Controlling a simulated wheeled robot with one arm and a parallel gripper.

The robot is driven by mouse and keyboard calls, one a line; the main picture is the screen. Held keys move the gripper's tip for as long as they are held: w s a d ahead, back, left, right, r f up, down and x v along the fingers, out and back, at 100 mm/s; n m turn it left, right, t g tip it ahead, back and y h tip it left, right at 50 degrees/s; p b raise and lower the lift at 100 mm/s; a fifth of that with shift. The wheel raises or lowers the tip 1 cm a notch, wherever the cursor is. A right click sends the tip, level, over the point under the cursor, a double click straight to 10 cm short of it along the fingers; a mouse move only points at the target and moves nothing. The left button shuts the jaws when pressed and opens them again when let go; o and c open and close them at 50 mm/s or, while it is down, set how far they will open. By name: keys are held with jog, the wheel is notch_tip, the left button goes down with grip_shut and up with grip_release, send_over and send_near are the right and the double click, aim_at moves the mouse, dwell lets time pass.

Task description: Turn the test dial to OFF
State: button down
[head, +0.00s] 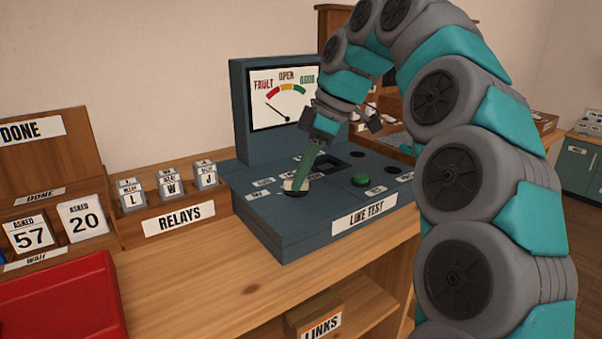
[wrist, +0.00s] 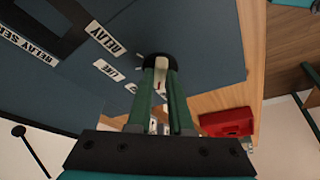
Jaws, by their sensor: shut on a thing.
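The test dial (head: 294,188) is on the front left of the blue-grey LINE TEST box (head: 300,232). It has a dark round base and a cream knob. My gripper (head: 299,179) reaches down to it with green fingers, shut on the knob. In the wrist view the cream knob with a red mark (wrist: 160,84) shows between the fingers, and the dark base (wrist: 158,58) is beyond the tips. Small white labels surround the dial; RELAY (wrist: 106,39) and LINE (wrist: 108,70) are readable in the wrist view. I cannot read an OFF label or the dial's setting.
A gauge (head: 284,97) on the box's upright panel has its needle toward the FAULT side. A green button (head: 361,180) is right of the dial. Relay blocks (head: 170,185) stand left of the box. A red tray (head: 70,300) is at front left. Bare wooden counter (head: 210,285) lies in front.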

dwell(0.3)
jog(key=c, duration=0.8)
grip_release()
